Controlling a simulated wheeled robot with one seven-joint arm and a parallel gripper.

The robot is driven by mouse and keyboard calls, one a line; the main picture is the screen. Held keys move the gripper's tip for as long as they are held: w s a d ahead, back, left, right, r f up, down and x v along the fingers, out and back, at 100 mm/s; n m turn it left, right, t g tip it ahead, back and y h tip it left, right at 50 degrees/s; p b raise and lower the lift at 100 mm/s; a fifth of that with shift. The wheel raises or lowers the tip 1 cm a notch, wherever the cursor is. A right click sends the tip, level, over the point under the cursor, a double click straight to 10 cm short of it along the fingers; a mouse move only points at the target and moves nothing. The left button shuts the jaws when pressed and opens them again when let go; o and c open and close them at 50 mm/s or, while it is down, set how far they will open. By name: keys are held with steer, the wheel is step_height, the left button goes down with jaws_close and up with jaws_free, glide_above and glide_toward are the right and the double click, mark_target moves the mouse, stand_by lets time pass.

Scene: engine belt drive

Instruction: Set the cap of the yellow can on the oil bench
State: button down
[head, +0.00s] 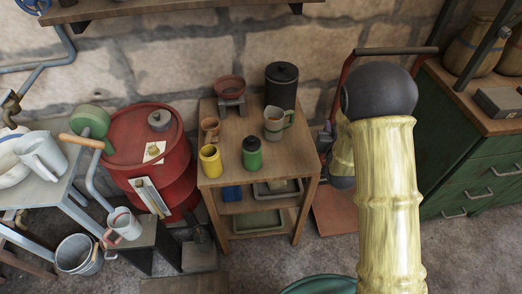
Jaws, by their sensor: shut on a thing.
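The yellow can (210,161) stands upright at the front left of the small wooden oil bench (228,118). Its top is open and shows a dark inside, with no cap on it. I cannot see its cap anywhere in the head view. My arm rises at the right of the picture and bends at a dark joint. The upper arm hides most of what lies beyond it, and I cannot make out my gripper or anything in it.
A green can with a black cap (251,153), a mug (275,123), a wooden cup (210,129), a red-topped stand (230,94) and a dark canister (281,85) share the bench top. A red drum (140,135) stands left. The bench's front middle has bare wood.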

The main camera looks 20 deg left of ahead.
steer(key=s+a+r+n+g+y+b, duration=0.1)
steer(key=s+a+r+n+g+y, duration=0.1)
steer(key=a, duration=0.6)
steer(key=s+a+r+n+g+y+b, duration=0.1)
steer(key=s+a+r+n+y, duration=0.2)
steer(key=a, duration=0.5)
step_height(320, 180, up, 3)
steer(key=shift+s+a+f+g+y, duration=0.1)
steer(key=shift+s+a+g+y, duration=0.3)
steer(key=shift+y, duration=0.1)
steer(key=shift+w+f, duration=0.1)
step_height(320, 180, down, 14)
steer(key=shift+w+d+r+b, duration=0.1)
steer(key=shift+d+r+b, duration=0.1)
steer(key=shift+b, duration=0.45)
steer(key=shift+f, duration=0.15)
steer(key=shift+a, duration=0.1)
steer(key=shift+a+f, duration=0.1)
steer(key=shift+f, duration=1.85)
